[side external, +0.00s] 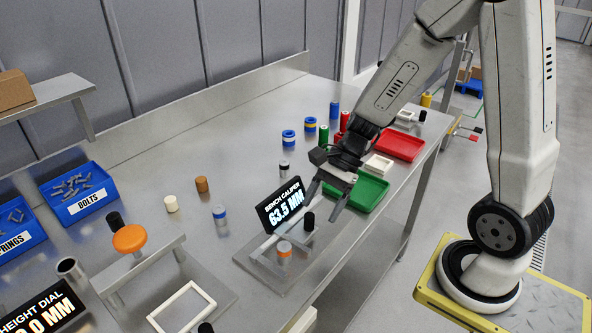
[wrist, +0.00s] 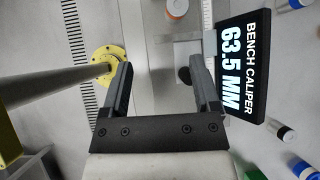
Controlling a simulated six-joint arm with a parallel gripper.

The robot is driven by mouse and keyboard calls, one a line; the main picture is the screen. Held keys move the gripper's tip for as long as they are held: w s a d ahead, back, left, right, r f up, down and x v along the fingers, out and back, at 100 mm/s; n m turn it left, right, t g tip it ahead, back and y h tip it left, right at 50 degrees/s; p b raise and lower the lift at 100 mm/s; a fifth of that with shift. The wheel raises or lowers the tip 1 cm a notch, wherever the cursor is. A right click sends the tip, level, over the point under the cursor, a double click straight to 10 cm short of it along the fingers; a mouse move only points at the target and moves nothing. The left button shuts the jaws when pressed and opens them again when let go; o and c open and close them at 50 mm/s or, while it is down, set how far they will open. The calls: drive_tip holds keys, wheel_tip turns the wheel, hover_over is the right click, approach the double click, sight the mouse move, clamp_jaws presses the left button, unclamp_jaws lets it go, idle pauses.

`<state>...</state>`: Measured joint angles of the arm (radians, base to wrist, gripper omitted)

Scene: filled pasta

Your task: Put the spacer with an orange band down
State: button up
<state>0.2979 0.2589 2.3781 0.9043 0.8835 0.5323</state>
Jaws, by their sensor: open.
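The spacer with an orange band (side external: 284,253) stands upright on the base of the bench caliper (side external: 262,262), near its jaw bar. In the wrist view an orange-and-white round thing (wrist: 177,8), apparently this spacer, is cut by the top edge. The caliper's display (side external: 281,206) reads 63.5 MM. My gripper (side external: 325,208) is open and empty, above and to the right of the spacer, apart from it. In the wrist view nothing sits between the fingers (wrist: 161,68).
A black knob (side external: 308,222) stands on the caliper close to my gripper. A green tray (side external: 366,191) and a red tray (side external: 400,145) lie behind. A blue-banded spacer (side external: 219,215) stands left of the display. The height dial (side external: 129,238) is at front left.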

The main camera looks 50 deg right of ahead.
drive_tip(key=shift+s+d+n+t+h, duration=0.3)
drive_tip(key=shift+n+h, duration=0.95)
drive_tip(key=shift+n, duration=1.7)
drive_tip(key=shift+s+d+n+t+h, duration=0.35)
drive_tip(key=shift+n+h, duration=0.95)
drive_tip(key=shift+n, duration=1.7)
drive_tip(key=shift+s+d+n+t+h, duration=0.3)
drive_tip(key=shift+n+h, duration=0.95)
drive_tip(key=shift+n, duration=1.7)
drive_tip(key=shift+w+d, duration=0.1)
drive_tip(key=shift+w, duration=0.1)
drive_tip(key=c, duration=0.8)
drive_tip(key=shift+w+d+g, duration=0.15)
drive_tip(key=shift+w+g, duration=0.05)
drive_tip(key=shift+g, duration=0.05)
clamp_jaws()
drive_tip(key=w+d+g, duration=0.2)
drive_tip(key=w+d, duration=0.1)
drive_tip(key=w, duration=0.2)
drive_tip(key=shift+f, duration=0.2)
drive_tip(key=shift+w+f, duration=0.1)
drive_tip(key=shift+f, duration=0.1)
drive_tip(key=shift+f, duration=3.1)
